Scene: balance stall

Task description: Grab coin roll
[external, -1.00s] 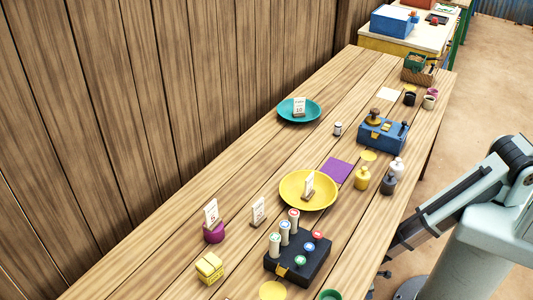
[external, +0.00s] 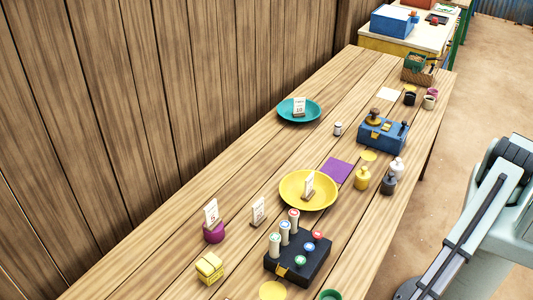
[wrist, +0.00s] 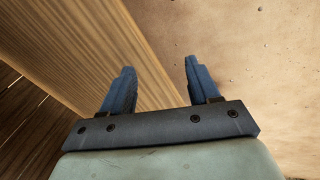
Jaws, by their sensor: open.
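Several pale coin rolls with coloured ends sit in a black holder (external: 314,266) near the front of the table in the external view. Some stand tall, such as the red-topped roll (external: 293,222), the blue-topped roll (external: 285,234) and the green-topped roll (external: 274,246). My gripper (wrist: 159,84) is open and empty in the wrist view, above the table edge and the sandy ground. No coin roll shows in the wrist view. The gripper itself is outside the external view; only my arm shows there, at the lower right.
A yellow dish (external: 291,194) with a card stands behind the holder. A yellow bundle (external: 209,268) and a purple card stand (external: 214,235) are to its left. The wooden wall borders the table's left side.

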